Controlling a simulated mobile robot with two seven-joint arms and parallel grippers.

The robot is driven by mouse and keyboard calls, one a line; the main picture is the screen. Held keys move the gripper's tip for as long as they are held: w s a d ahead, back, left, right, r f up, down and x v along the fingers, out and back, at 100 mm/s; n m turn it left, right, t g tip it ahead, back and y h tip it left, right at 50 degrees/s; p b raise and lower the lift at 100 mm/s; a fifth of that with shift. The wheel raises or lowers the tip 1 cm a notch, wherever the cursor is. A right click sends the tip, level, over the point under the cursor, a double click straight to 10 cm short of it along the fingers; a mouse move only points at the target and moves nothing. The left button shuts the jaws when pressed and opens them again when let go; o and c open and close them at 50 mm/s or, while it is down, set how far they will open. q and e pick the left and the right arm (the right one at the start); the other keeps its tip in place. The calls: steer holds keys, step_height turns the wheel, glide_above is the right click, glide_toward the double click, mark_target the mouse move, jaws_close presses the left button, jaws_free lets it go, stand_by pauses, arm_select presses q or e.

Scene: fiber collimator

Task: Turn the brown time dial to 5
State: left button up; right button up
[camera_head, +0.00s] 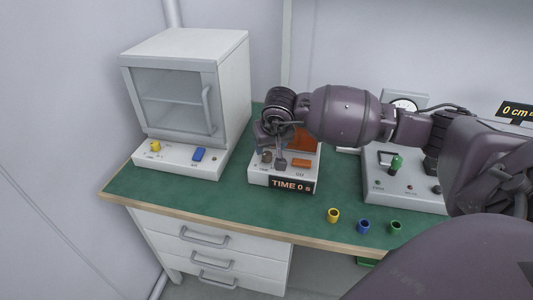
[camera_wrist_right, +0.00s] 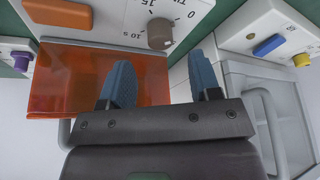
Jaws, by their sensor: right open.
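The brown time dial (camera_wrist_right: 160,33) sits on the white face of the timer box in the right wrist view, with scale marks including 0 and 15 around it. In the head view the timer box (camera_head: 258,180) has a display (camera_head: 291,186) reading "TIME 0 s", and the dial (camera_head: 266,157) shows small beside my fingers. My right gripper (camera_wrist_right: 160,78) is open and empty, its blue fingertips spread just short of the dial, one to each side in the wrist view. I see no contact with the dial. My left gripper is not in view.
An orange translucent panel (camera_wrist_right: 75,85) is beside and behind my right fingers. An orange button (camera_head: 301,163) is on the timer box. A white cabinet (camera_head: 240,85) stands left, a control box (camera_head: 405,195) right.

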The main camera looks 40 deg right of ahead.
mark_target(267, 153)
steer(key=x, duration=0.5)
steer(key=c, duration=0.9)
